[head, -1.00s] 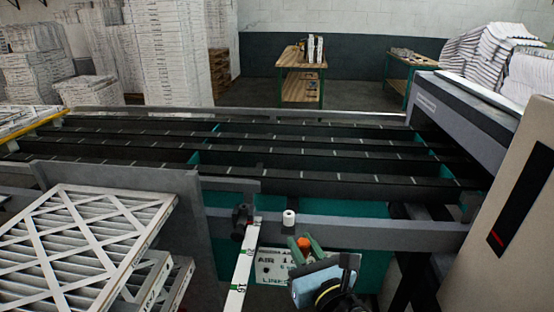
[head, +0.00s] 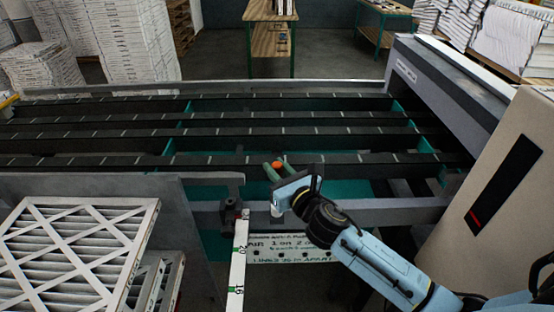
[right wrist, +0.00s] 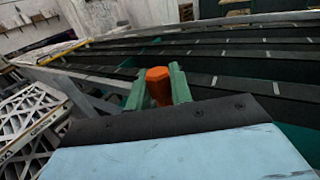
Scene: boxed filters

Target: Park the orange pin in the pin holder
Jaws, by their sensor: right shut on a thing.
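The orange pin (head: 277,164) is between the green fingers of my right gripper (head: 278,169), which is shut on it. In the right wrist view the faceted orange top of the pin (right wrist: 158,86) stands up between the two green fingers. The gripper shows over the near grey rail. A small white cylinder (head: 276,210), perhaps the pin holder, is on that rail, largely hidden behind my wrist. I cannot tell the pin's height above the rail, and its lower end is hidden. My left gripper is not in view.
A white numbered ruler strip (head: 239,262) and a dark clamp (head: 230,208) are left of the wrist. A white sign (head: 300,252) hangs below the rail. Framed filters (head: 75,260) stack at lower left. A beige cabinet (head: 490,190) stands at right. Dark slatted bars (head: 200,145) run behind.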

